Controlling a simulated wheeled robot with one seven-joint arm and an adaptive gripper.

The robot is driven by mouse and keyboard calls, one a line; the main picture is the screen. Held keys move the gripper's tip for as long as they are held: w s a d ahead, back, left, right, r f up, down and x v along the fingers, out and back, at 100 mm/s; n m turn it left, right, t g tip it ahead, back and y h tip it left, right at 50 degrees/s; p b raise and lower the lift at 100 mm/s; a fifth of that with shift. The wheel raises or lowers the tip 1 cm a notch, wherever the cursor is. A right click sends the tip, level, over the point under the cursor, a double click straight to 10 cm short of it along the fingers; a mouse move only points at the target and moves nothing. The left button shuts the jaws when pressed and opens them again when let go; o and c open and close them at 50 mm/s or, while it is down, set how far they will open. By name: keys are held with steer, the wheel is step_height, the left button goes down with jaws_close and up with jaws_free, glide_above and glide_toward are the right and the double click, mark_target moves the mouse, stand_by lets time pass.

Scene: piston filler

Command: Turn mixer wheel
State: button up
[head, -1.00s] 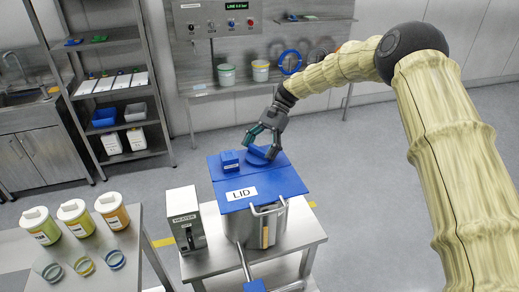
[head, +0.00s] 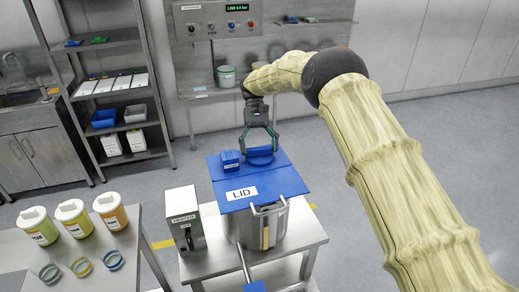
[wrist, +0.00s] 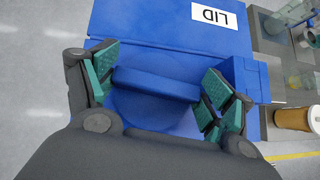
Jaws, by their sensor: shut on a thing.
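The mixer wheel is a blue disc with a raised bar across it (head: 260,158), at the far side of the blue lid (head: 262,185) marked "LID". My gripper (head: 261,146) reaches down over it from behind, one finger at each end of the bar. The wrist view shows the wheel's bar (wrist: 155,84) held between the green-padded fingers of my gripper (wrist: 160,82). The bar lies roughly left to right in the head view. The lid covers a steel pot (head: 262,228); the pot's inside is hidden.
A blue block (head: 230,161) stands on the lid just left of the wheel. A heater box (head: 182,222) is left of the pot on the steel table (head: 300,240). Several labelled jars (head: 74,217) stand on the left table. Open floor lies right of the pot.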

mark_target(260, 148)
steer(key=shift+s+f+n+h, duration=0.1)
steer(key=shift+f+n+h, duration=0.15)
steer(key=shift+n+h, duration=0.35)
steer(key=shift+n, duration=0.3)
steer(key=o, duration=0.9)
steer(key=shift+o, duration=0.2)
steer(key=shift+r, duration=0.1)
steer(key=shift+r, duration=0.1)
steer(key=shift+r, duration=0.55)
step_height(260, 148, up, 9)
steer(key=shift+f, duration=0.1)
